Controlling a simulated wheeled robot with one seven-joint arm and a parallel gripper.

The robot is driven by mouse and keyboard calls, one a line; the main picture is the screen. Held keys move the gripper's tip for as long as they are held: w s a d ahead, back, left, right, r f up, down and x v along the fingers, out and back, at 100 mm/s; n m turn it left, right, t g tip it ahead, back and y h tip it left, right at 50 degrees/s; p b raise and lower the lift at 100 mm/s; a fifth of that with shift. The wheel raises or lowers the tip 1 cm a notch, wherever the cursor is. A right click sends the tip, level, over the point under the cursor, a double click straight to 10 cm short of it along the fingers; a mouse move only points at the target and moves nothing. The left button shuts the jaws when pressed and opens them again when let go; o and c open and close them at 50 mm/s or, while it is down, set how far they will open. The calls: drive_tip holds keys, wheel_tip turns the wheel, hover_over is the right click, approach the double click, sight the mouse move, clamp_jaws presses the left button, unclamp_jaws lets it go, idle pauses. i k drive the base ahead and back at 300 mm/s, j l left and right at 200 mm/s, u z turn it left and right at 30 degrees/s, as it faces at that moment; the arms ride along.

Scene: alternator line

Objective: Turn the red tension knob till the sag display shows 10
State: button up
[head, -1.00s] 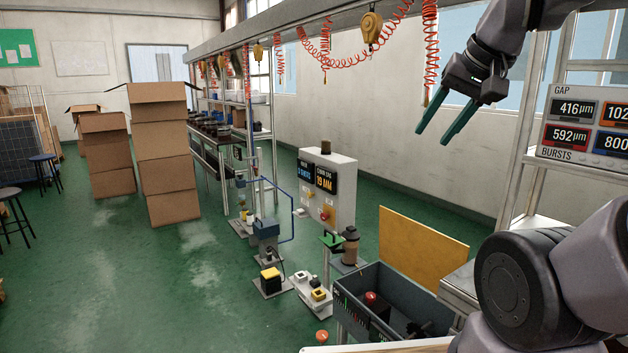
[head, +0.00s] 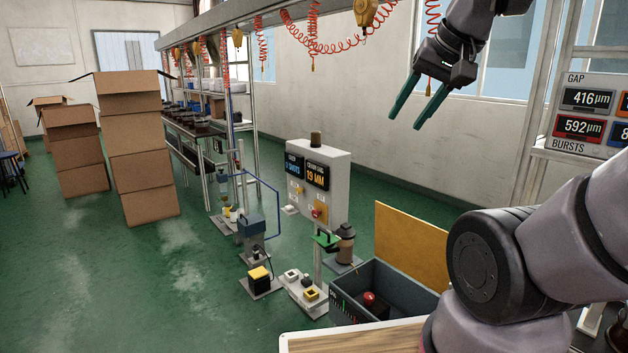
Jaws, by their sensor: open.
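A grey control box (head: 330,192) stands on a post in the middle of the head view. Its right-hand display (head: 316,174), whose small heading is hard to read, shows 19 MM. Below it, a small red knob (head: 317,213) sits on a yellow plate on the box's front; its exact turn is too small to tell. My gripper (head: 405,122) is open and empty, its two teal fingers pointing down and left. It is high in the air, up and to the right of the box in the picture, well apart from the knob.
A dark crate (head: 345,309) holding a red-topped item (head: 370,299) stands below the box, with a yellow panel (head: 420,245) behind it. A small station with a yellow-topped block (head: 259,274) is to its left. Stacked cartons (head: 140,155) stand at left.

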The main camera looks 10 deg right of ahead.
sight(369, 297)
drive_tip(key=k+j+z, duration=0.35)
drive_tip(key=j, duration=0.2)
drive_tip(key=k+j+z, duration=0.65)
drive_tip(key=k+j, duration=0.2)
drive_tip(key=i+j+u, duration=0.2)
drive_tip(key=i+j, duration=0.2)
drive_tip(key=i+j+u, duration=0.15)
drive_tip(key=i+j, duration=0.15)
drive_tip(key=i, duration=0.3)
drive_tip(key=i+j+u, duration=0.2)
drive_tip(key=i, duration=0.3)
drive_tip(key=i+j+u, duration=0.15)
drive_tip(key=i, duration=0.4)
